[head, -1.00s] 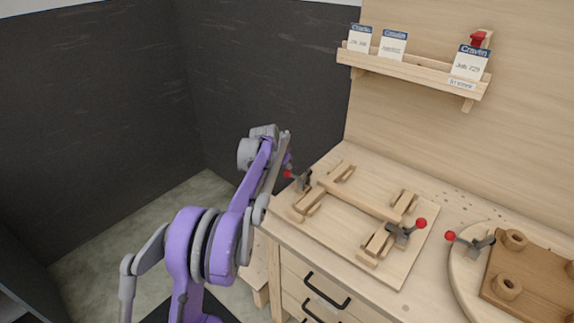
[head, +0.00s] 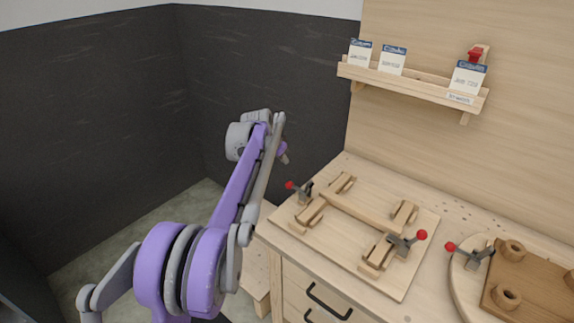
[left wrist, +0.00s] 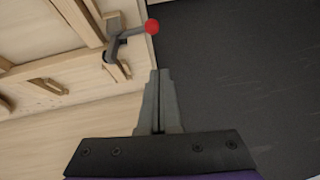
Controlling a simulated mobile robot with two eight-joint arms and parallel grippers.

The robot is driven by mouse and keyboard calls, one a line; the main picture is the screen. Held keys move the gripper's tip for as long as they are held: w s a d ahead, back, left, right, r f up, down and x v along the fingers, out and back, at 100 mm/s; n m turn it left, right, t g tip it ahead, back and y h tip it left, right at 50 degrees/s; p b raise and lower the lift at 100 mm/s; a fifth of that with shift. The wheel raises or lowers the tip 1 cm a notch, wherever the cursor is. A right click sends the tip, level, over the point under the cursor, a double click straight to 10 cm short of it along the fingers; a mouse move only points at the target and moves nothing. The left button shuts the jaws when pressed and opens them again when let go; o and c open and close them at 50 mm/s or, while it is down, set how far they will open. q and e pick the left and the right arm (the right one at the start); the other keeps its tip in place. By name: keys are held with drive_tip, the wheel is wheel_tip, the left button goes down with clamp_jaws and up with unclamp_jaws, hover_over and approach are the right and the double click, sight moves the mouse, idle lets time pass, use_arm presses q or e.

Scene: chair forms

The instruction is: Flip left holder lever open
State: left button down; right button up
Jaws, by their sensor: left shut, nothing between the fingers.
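The left holder lever (head: 299,188) is a dark grey toggle clamp with a red ball tip, at the left corner of the wooden jig board (head: 395,279). Its handle points left, out past the board's edge. In the left wrist view the lever (left wrist: 130,35) shows at the top, its red ball near the upper middle. My left gripper (left wrist: 160,72) is shut and empty, its tips below the ball in that picture and apart from it. In the head view my left gripper (head: 284,153) shows only partly behind my arm, above the lever. My right gripper is not in view.
A second red-tipped lever (head: 407,241) sits at the board's right side. A third (head: 470,253) stands on a round wooden plate beside a brown block (head: 535,285). A card shelf (head: 415,84) hangs on the wall. Left of the bench is open floor.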

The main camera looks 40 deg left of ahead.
use_arm(q)
drive_tip(key=shift+s+a+r, duration=0.15)
drive_tip(key=shift+s+r, duration=0.2)
drive_tip(key=shift+r, duration=0.4)
